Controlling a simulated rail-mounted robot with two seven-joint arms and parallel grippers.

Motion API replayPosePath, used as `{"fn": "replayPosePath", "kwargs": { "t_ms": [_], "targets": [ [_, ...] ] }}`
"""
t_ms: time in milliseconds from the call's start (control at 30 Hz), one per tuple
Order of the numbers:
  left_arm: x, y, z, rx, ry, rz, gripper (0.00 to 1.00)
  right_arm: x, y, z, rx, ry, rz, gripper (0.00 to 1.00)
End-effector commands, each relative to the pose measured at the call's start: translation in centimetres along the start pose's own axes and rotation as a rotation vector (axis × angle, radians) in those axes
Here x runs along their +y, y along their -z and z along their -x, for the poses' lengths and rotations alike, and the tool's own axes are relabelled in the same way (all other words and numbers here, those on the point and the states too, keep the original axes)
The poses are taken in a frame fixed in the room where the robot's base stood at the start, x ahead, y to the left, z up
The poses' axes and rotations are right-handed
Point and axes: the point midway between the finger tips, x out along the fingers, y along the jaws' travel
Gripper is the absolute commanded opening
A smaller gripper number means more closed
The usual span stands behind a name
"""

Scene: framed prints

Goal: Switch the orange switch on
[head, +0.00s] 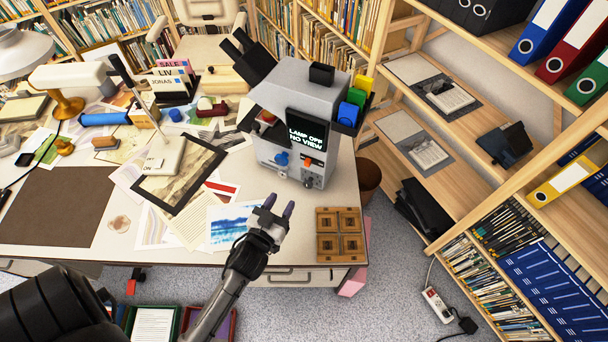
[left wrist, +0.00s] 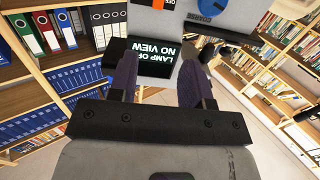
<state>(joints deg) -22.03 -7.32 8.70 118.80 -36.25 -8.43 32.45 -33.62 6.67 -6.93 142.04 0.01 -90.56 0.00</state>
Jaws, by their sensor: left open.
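The orange switch (head: 307,162) is a small orange part on the front of a grey machine (head: 284,95), right of a blue knob (head: 281,158). The machine's dark screen (head: 306,137) reads "LAMP OFF NO VIEW". My left gripper (head: 279,207) is open and empty, below and in front of the machine's front, apart from the switch. In the left wrist view, the two purple fingers of the left gripper (left wrist: 162,78) stand apart, with the screen (left wrist: 154,58) beyond them. An orange patch marked "OFF" (left wrist: 168,3) is cut by the top edge. My right gripper is not in view.
A brown wooden tray (head: 340,233) lies at the table's front right corner. Papers and a black-framed print (head: 181,176) cover the table (head: 60,238) left of the machine. Blue, green and yellow blocks (head: 355,97) sit on the machine's right side. Shelves stand behind and right.

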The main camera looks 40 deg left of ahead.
Motion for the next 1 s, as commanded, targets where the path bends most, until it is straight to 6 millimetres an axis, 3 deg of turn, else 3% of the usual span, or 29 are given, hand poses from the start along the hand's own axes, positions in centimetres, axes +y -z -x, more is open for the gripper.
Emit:
{"fn": "replayPosePath", "kwargs": {
  "t_ms": [167,700,1000],
  "targets": [
    [0.2,-0.5,-1.1,0.023,-0.010,0.002,0.45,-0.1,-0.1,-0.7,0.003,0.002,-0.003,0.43],
    [0.3,-0.2,-10.4,0.023,-0.010,0.000,0.45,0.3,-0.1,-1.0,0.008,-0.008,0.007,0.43],
    [0.3,-0.2,-13.4,0.022,-0.010,0.002,0.45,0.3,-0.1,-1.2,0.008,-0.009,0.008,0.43]
  ]
}}
